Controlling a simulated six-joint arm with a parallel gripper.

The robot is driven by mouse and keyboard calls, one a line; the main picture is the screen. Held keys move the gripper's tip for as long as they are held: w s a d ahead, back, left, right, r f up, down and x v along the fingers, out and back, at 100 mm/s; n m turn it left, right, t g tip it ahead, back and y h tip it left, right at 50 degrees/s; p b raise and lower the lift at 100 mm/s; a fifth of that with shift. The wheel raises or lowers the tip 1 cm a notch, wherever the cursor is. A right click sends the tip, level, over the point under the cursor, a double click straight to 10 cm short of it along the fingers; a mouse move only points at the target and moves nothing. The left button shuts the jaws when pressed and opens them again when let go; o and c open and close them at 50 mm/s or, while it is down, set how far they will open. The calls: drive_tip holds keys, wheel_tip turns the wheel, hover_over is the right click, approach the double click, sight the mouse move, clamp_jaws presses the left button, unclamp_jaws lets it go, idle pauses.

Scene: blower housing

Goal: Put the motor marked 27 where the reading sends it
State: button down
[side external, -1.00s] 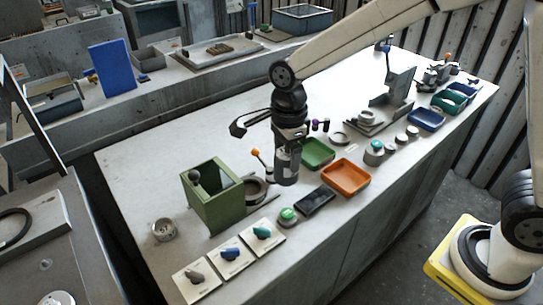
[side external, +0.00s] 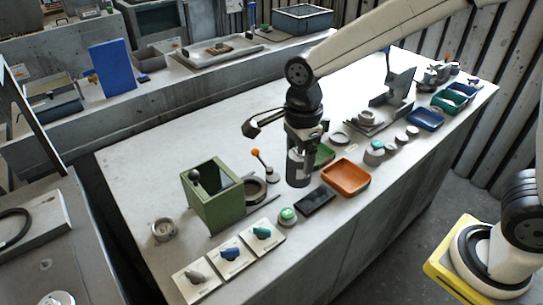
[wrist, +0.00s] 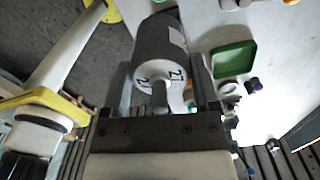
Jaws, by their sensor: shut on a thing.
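The motor marked 27 (wrist: 158,55) is a dark grey cylinder with a pale end face, a stub shaft and a light label on its side. In the wrist view it sits between the fingers of my gripper (wrist: 162,95), which is shut on it. In the side view my gripper (side external: 299,150) holds the motor (side external: 298,170) upright over the bench, in front of the green tray (side external: 322,154) and left of the orange tray (side external: 346,178). The small black display (side external: 315,201) lies below and right of it; its reading is not legible.
A green box (side external: 213,197) with a ball-topped lever stands to the left, by a dark ring (side external: 255,189). Three knob plates (side external: 231,255) and a green button (side external: 288,215) line the front. A blue tray (side external: 426,119) and a teal tray (side external: 448,101) stand at the right.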

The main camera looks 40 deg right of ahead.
drive_tip(key=shift+d, duration=0.1)
drive_tip(key=shift+w+d, duration=0.15)
drive_tip(key=shift+d, duration=0.35)
drive_tip(key=d, duration=1.6)
drive_tip(key=shift+s+d, duration=0.25)
drive_tip(key=shift+d, duration=0.1)
drive_tip(key=w+d+f, duration=0.1)
drive_tip(key=w+f, duration=0.8)
drive_tip(key=w, duration=0.4)
drive_tip(key=shift+w+d, duration=0.2)
drive_tip(key=shift+d, duration=0.15)
